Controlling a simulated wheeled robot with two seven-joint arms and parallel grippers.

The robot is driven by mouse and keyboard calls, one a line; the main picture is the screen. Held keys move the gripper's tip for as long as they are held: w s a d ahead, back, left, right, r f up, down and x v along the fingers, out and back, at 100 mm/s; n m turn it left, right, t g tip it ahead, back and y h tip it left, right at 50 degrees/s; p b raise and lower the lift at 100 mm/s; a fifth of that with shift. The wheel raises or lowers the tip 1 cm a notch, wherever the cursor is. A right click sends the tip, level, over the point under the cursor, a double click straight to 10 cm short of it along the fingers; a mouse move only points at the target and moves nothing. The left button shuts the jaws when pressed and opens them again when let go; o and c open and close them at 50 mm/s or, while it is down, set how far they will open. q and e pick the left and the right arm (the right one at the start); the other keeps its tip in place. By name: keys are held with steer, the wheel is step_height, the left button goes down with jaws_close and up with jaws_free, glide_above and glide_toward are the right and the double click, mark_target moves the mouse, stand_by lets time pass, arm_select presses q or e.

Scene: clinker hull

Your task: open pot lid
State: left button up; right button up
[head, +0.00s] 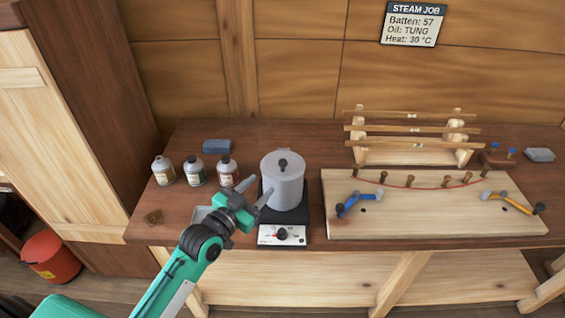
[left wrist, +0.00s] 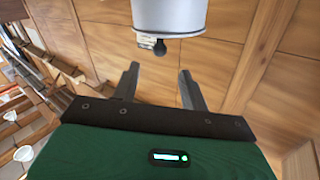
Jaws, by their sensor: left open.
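The grey cylindrical pot (head: 283,185) stands on a black hot plate (head: 305,214) near the middle of the bench. Its lid (head: 274,161) is on top, with a small dark knob (head: 283,162). My left gripper (head: 256,190) is at the pot's front left, fingers apart and empty. In the left wrist view the pot (left wrist: 172,16) appears at the top edge with the dark knob (left wrist: 160,48) pointing down the picture. The open fingers of my left gripper (left wrist: 158,73) show below the knob, apart from it. My right gripper is not in view.
Three bottles (head: 195,171) and a blue block (head: 216,146) stand left of the pot. A pale board (head: 440,215) with pegs and clamps lies to the right, before a wooden rack (head: 410,152). The hot plate's control panel (head: 282,236) faces the front edge.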

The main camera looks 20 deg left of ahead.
mark_target(280, 166)
arm_select(q)
steer(key=p+x, duration=0.3)
steer(key=x, duration=0.7)
steer(key=shift+w, duration=0.15)
steer(key=shift+w+d+f, duration=0.1)
steer(key=shift+w+d, duration=0.1)
steer(key=shift+w, duration=0.3)
jaws_close()
